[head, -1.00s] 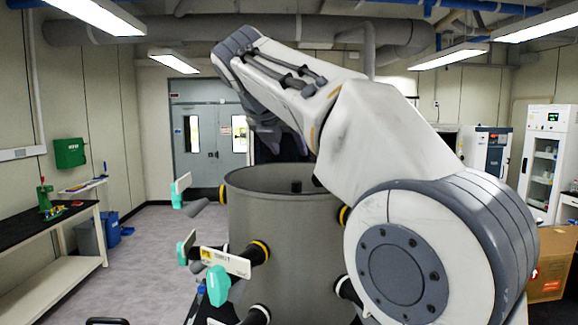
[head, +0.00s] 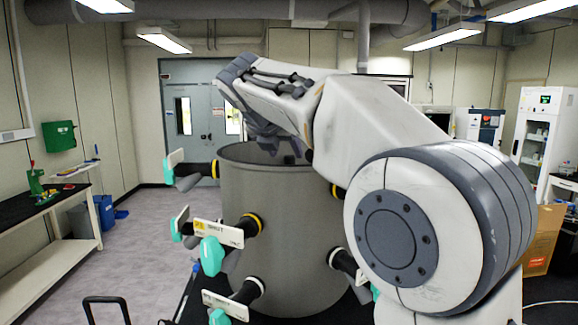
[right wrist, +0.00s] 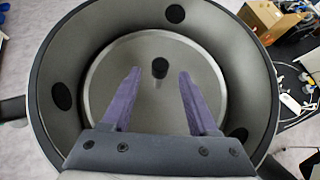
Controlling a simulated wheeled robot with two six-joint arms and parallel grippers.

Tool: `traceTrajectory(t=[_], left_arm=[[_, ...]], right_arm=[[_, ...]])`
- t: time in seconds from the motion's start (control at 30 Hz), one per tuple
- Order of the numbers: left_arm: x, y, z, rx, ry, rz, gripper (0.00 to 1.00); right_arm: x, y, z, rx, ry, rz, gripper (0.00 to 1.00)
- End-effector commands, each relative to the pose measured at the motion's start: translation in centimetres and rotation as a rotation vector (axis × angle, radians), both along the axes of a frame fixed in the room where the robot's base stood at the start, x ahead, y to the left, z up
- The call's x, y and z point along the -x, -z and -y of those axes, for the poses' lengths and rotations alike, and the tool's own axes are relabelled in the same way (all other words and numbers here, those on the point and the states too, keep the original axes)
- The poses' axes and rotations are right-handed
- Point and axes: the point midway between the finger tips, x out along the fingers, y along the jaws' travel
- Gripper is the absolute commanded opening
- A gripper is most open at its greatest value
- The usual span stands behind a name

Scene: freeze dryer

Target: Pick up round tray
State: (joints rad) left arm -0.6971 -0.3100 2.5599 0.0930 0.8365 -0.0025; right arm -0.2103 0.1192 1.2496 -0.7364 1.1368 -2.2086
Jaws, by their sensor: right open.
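A round grey tray (right wrist: 108,62) with a dark upright knob (right wrist: 160,68) at its middle lies inside the grey cylindrical drum (head: 285,235). My right gripper (right wrist: 158,72) is open above the drum's mouth, with its two purple fingers on either side of the knob in the right wrist view. I cannot tell how far the fingertips are above the tray. In the head view the right gripper (head: 275,145) is partly hidden by its arm and sits at the drum's rim. The tray is hidden by the drum wall there. My left gripper is not in view.
Valves with teal handles (head: 212,255) stick out from the drum's left side. A bench (head: 60,215) stands at the left. A cardboard box (head: 540,240) and a white cabinet (head: 545,130) stand at the right.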

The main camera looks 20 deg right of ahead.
Motion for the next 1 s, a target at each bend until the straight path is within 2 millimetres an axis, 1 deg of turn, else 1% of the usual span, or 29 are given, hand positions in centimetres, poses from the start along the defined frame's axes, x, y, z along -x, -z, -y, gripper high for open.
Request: traceTrajectory(t=[0.03, 0.07, 0.17, 0.6, 1.0], left_arm=[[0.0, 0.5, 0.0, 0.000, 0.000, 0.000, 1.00], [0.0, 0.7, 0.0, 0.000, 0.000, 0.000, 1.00], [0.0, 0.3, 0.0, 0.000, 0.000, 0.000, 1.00], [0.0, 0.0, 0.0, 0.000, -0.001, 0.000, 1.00], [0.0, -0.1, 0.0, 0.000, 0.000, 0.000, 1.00]], right_arm=[[-0.2, 0.7, 0.1, 0.000, 0.000, 0.000, 0.60], [-0.3, 0.9, 0.2, 0.000, 0.000, 0.000, 0.60], [-0.8, 1.0, 0.6, 0.000, 0.002, -0.001, 0.60], [-3.0, 2.9, 2.2, 0.000, 0.001, 0.000, 0.60], [-3.6, 3.5, 2.6, 0.000, 0.001, 0.001, 0.60]])
